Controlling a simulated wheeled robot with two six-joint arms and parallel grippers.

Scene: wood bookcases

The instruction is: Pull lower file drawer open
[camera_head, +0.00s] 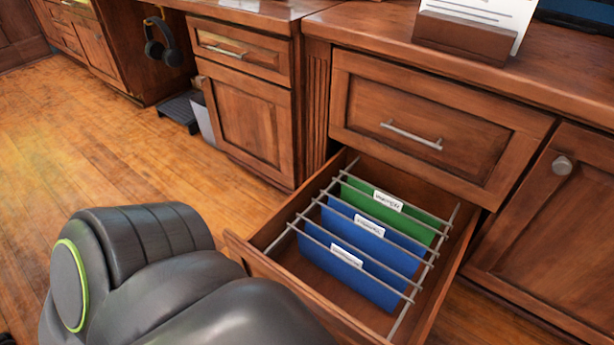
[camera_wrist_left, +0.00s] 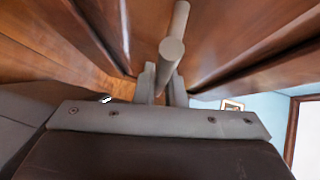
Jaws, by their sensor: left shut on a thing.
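The lower file drawer (camera_head: 300,288) stands pulled well out under the upper drawer (camera_head: 430,120). Inside it hang a green folder (camera_head: 415,215) and blue folders (camera_head: 345,275) on metal rails. In the left wrist view my left gripper (camera_wrist_left: 161,88) is shut on a round metal bar handle (camera_wrist_left: 172,52), with a finger on each side of it. In the head view my left arm comes in from the lower left and reaches the drawer's front. It hides the handle and the gripper there. My right gripper is in neither view.
A cupboard door with a round knob (camera_head: 562,165) is right of the drawer. Headphones (camera_head: 163,42) hang at the upper left. A dark object (camera_head: 180,112) stands on the floor beside the left cabinet. The wood floor (camera_head: 90,140) at left is clear.

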